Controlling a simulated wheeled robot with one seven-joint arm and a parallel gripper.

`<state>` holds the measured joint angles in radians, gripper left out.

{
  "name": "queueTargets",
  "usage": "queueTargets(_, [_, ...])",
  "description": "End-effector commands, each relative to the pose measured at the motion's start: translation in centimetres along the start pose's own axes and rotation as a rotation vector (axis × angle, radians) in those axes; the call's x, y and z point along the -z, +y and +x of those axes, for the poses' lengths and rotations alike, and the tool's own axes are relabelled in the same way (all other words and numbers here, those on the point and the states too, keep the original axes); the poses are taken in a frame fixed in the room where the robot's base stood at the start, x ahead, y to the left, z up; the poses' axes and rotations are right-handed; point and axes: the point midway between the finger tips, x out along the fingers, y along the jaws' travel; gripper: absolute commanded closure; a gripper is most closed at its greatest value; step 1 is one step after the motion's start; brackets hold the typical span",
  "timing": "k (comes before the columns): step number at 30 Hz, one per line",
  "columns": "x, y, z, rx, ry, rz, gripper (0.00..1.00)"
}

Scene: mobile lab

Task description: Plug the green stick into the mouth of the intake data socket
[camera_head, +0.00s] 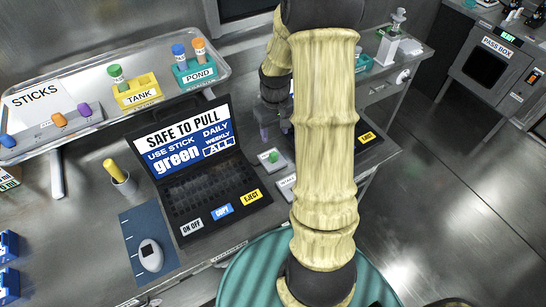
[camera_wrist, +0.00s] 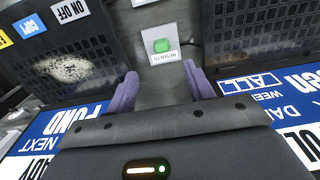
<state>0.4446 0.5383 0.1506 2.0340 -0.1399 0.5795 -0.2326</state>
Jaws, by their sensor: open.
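A green stick (camera_wrist: 161,45) stands end-on in a small pale socket plate (camera_wrist: 158,58), whose upside-down label seems to read RESULTS. In the head view the green stick (camera_head: 272,156) is right of the near laptop. My gripper (camera_wrist: 160,70) has its two purple fingers apart, with nothing between them; the green stick is beyond the fingertips. In the head view my gripper (camera_head: 266,128) is partly hidden by my arm. A second pale plate (camera_head: 286,184) lies nearer, partly covered by my arm; I cannot tell whether it is the intake data socket.
The near laptop (camera_head: 222,185) shows "safe to pull" and "use stick green". A second laptop (camera_head: 369,148) is mostly behind my arm. A STICKS tray (camera_head: 190,45) holds coloured sticks and tube racks. A cup (camera_head: 123,184) and a mouse (camera_head: 151,254) sit left.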

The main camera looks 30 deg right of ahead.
Motion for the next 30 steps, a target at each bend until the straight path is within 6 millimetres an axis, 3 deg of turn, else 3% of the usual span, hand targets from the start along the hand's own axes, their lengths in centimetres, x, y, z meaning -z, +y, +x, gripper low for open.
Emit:
queueTargets(6, [-0.1,0.0,3.9,0.001,-0.005,0.000,0.47])
queueTargets(12, [0.0,0.0,6.5,0.000,-0.002,0.000,0.47])
queueTargets(25, [0.0,0.2,7.0,-0.001,0.000,0.004,0.47])
queueTargets(30, [0.2,-0.3,8.5,0.001,-0.003,-0.002,0.47])
